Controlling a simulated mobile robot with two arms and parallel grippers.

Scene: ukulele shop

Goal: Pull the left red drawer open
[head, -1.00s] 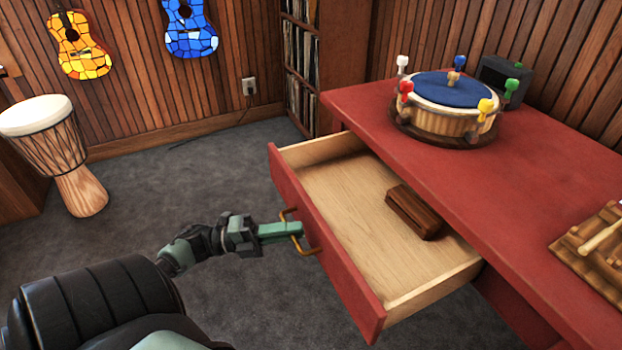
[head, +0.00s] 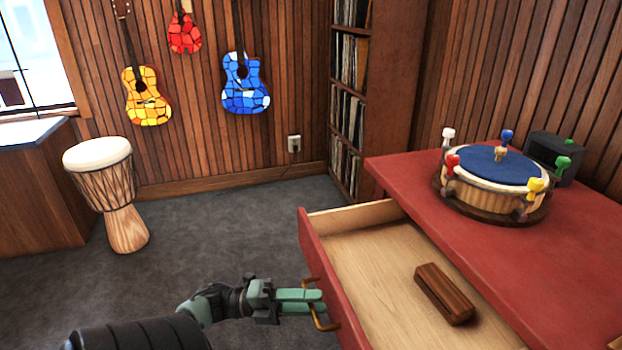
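The left red drawer (head: 332,278) stands pulled well out of the red counter (head: 590,240), its pale wooden inside showing. A dark brown wooden block (head: 443,293) lies in it. The brass handle (head: 323,325) is on the drawer's red front. My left gripper (head: 323,301) is at this handle, with its two green fingers a little apart and overlapping the middle of the bar. It looks open around the bar, though the fingers hide part of it. My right gripper is out of view.
A round drum with coloured pegs (head: 495,185) and a dark box (head: 555,158) stand on the counter. A djembe (head: 105,185) stands on the carpet at left, near a cabinet (head: 40,190). A record shelf (head: 375,100) is behind. Carpet between is clear.

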